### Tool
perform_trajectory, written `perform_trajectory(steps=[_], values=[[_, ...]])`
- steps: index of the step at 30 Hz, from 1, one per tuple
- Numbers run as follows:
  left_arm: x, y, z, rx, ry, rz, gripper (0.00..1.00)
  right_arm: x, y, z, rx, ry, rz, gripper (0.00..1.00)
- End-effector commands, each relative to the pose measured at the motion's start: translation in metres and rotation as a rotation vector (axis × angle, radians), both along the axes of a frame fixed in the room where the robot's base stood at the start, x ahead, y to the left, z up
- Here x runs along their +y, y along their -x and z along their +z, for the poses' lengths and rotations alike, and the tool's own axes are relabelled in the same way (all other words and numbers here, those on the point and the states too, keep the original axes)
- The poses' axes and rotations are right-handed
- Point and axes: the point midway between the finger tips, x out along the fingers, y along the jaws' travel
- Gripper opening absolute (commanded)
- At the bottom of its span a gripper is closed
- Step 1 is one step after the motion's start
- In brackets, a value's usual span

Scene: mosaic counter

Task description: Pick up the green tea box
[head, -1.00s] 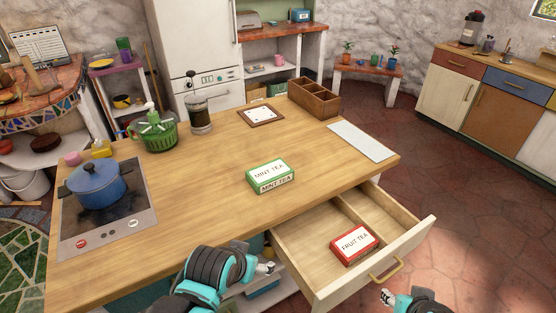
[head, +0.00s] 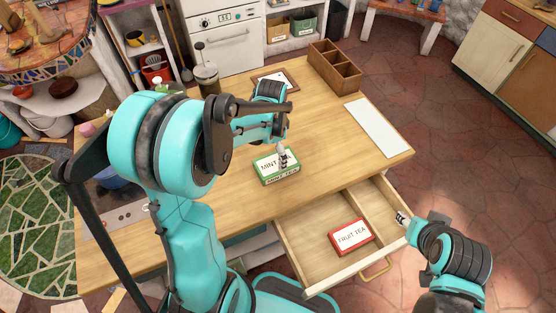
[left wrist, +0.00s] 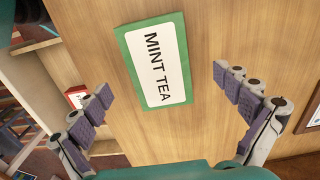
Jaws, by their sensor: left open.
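The green tea box (head: 270,167), labelled MINT TEA, lies flat on the wooden counter (head: 220,215). My left gripper (head: 283,157) is above the box and hides part of its top in the head view. In the left wrist view the box (left wrist: 157,62) lies between and beyond the two spread fingers, and the left gripper (left wrist: 165,105) is open and empty. My right gripper (head: 403,219) is at the right, by the open drawer's right side; its fingers are too small to judge.
The open drawer (head: 305,262) holds a red FRUIT TEA box (head: 350,236). A wooden divided box (head: 335,68) and a white sheet (head: 378,127) are on the counter. A jar (head: 207,78) stands at the back. My left arm covers most of the stove.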

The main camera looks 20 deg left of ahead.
Motion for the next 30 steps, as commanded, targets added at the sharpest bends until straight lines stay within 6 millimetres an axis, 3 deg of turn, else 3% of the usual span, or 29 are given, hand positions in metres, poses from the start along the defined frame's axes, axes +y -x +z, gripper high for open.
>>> perform_trajectory(steps=[12,20,21,27,30], values=[[-0.010,-0.006,-0.057,-0.002,-0.001,0.002,1.00,0.000,0.000,-0.021,0.000,0.000,0.000,0.40],[-0.010,-0.005,-0.059,-0.002,-0.001,0.002,1.00,0.000,0.000,-0.020,0.000,0.000,0.000,0.40],[-0.010,-0.005,-0.059,-0.003,0.000,0.002,0.97,0.000,0.000,-0.020,0.000,0.000,0.000,0.40],[-0.010,-0.005,-0.059,-0.003,0.000,0.002,0.46,0.000,0.000,-0.020,0.000,0.000,0.000,0.40],[-0.010,-0.005,-0.059,-0.003,0.000,0.002,0.45,0.000,0.000,-0.020,0.000,0.000,0.000,0.40]])
